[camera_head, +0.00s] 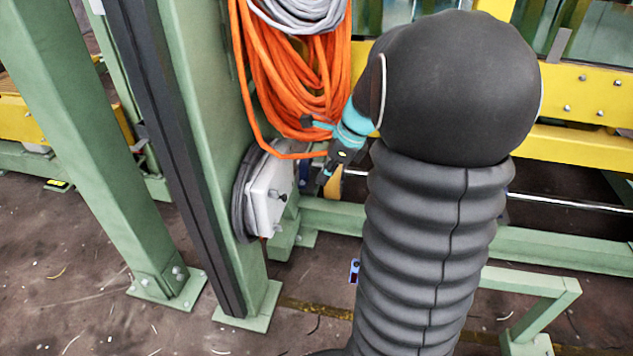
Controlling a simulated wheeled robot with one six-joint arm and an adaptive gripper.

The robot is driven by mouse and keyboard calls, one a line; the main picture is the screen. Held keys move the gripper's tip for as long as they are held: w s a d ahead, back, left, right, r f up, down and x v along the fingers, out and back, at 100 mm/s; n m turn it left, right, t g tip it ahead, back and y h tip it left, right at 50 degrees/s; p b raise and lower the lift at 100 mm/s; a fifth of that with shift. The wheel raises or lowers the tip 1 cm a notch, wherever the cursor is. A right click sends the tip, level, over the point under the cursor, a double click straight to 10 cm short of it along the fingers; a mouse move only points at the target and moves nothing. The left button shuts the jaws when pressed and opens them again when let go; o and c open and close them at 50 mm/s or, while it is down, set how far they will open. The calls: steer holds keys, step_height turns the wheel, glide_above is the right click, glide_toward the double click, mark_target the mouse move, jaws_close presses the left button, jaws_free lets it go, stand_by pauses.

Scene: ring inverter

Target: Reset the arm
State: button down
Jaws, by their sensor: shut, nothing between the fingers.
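My arm, in a black ribbed cover, rises through the right half of the head view and hides what is behind it. My gripper (328,184) shows small beyond the arm, below a teal band. It points down and is shut and empty. It appears just right of a white box (268,196) on the green post. I cannot tell the exact gap between them.
Orange cables (290,90) and a grey cable coil (303,12) hang on the green post (205,130), close to my gripper. Green frames and yellow beams (585,95) stand behind. A slanted green leg (95,140) stands left. Open floor (60,260) lies at lower left.

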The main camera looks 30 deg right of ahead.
steer(key=s+a+r+n+t+h, duration=0.1)
steer(key=s+a+r+n, duration=0.3)
steer(key=s+a+n, duration=0.3)
steer(key=s+a+r+n+t+h+p, duration=0.1)
steer(key=s+a+r+n, duration=0.3)
steer(key=n, duration=1.4)
steer(key=s+a, duration=0.2)
steer(key=s, duration=0.2)
steer(key=s+a+h, duration=0.1)
steer(key=s+a, duration=0.1)
steer(key=s, duration=0.2)
steer(key=shift+s+a+n+t+h, duration=0.25)
steer(key=shift+s+n+t+h, duration=0.05)
steer(key=shift+s+n+t, duration=0.1)
steer(key=shift+r, duration=0.1)
